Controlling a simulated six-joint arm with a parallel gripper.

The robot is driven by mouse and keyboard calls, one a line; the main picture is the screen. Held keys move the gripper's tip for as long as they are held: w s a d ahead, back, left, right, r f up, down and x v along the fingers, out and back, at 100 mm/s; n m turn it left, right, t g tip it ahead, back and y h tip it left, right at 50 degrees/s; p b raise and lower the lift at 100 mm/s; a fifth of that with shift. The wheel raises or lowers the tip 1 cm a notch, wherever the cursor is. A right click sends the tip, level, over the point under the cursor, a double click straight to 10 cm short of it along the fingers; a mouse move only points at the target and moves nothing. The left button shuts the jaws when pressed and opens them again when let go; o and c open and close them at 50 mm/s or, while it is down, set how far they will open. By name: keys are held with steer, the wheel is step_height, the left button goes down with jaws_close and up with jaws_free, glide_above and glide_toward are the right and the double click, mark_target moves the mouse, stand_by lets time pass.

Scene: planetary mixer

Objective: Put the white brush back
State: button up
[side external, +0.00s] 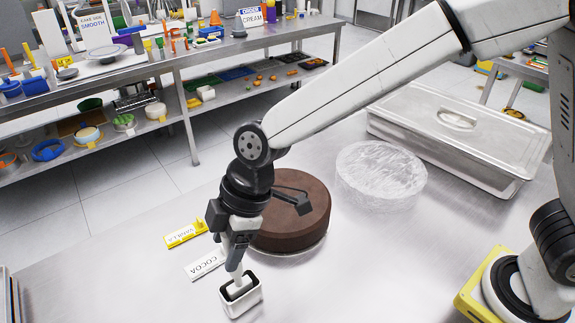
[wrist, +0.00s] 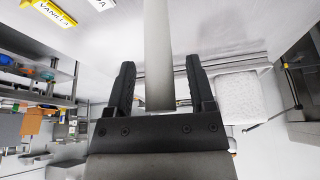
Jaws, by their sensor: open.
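The white brush (side external: 237,272) stands nearly upright, tilted slightly, with its lower end inside the opening of a small white holder (side external: 241,305) on the steel table. The part of the brush inside the holder is mostly hidden. My gripper (side external: 236,250) is above the holder at the upper part of the brush. In the wrist view the pale handle (wrist: 158,45) passes between the two black fingers of my gripper (wrist: 161,80). The fingers are open, with a visible gap on each side of the handle.
A brown round cake (side external: 300,225) stands right behind my gripper. A yellow VANILLA sign (side external: 186,235) and a white COCOA sign (side external: 206,264) lie to the left. A clear round disc (side external: 380,175) and a lidded steel pan (side external: 455,130) are farther back.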

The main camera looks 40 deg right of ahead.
steer(key=shift+r, duration=0.1)
steer(key=v, duration=1.2)
stand_by(0.5)
steer(key=s+d+f+m+h, duration=0.1)
steer(key=d+f+m, duration=0.4)
steer(key=d, duration=0.4)
steer(key=s+d+f+m+t+h, duration=0.1)
steer(key=s+d+f+m+h, duration=0.1)
steer(key=d+f+m, duration=0.3)
steer(key=s+d+f+m+h, duration=0.1)
steer(key=d+f+m, duration=0.4)
steer(key=d, duration=0.8)
steer(key=shift+s+d+f+m+t+h, duration=0.3)
steer(key=shift+s+d+f+m+t, duration=0.1)
steer(key=shift+s+f, duration=0.25)
